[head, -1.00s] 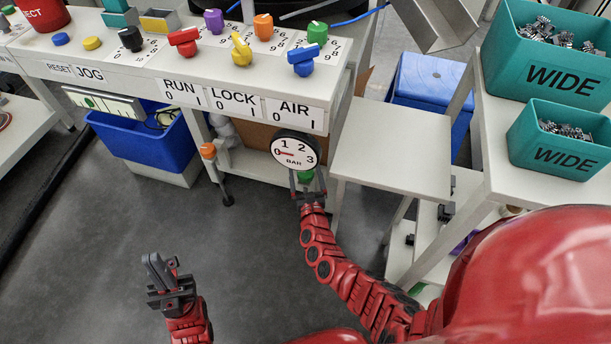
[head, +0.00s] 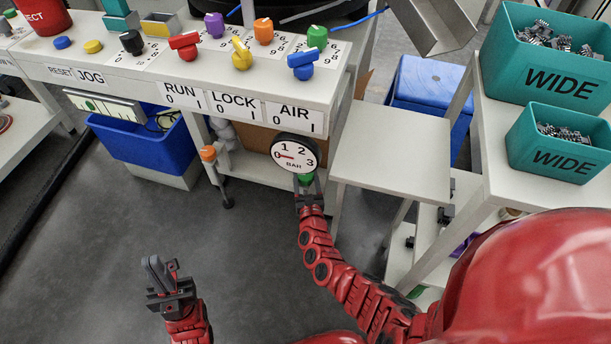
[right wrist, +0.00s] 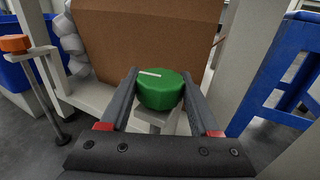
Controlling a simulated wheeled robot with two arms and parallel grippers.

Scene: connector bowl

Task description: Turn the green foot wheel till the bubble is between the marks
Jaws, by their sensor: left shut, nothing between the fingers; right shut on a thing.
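The green foot wheel (right wrist: 160,95) has a white line on its top. It sits between the fingers of my right gripper (right wrist: 158,88) in the right wrist view, and the gripper is shut on it. In the head view the wheel (head: 305,180) shows just below the round gauge, with my right gripper (head: 308,187) at it. A pale framed bar with a green patch (head: 92,104) hangs below the bench front at the left; it may be the level, but bubble and marks are too small to read. My left gripper (head: 163,272) is shut and empty over open floor.
The BAR gauge (head: 295,153) stands just above my right gripper, needle near 0. An orange knob (head: 208,153) is on a bench leg. A grey side table (head: 392,150) and teal WIDE bins (head: 555,140) stand right. The floor at left front is clear.

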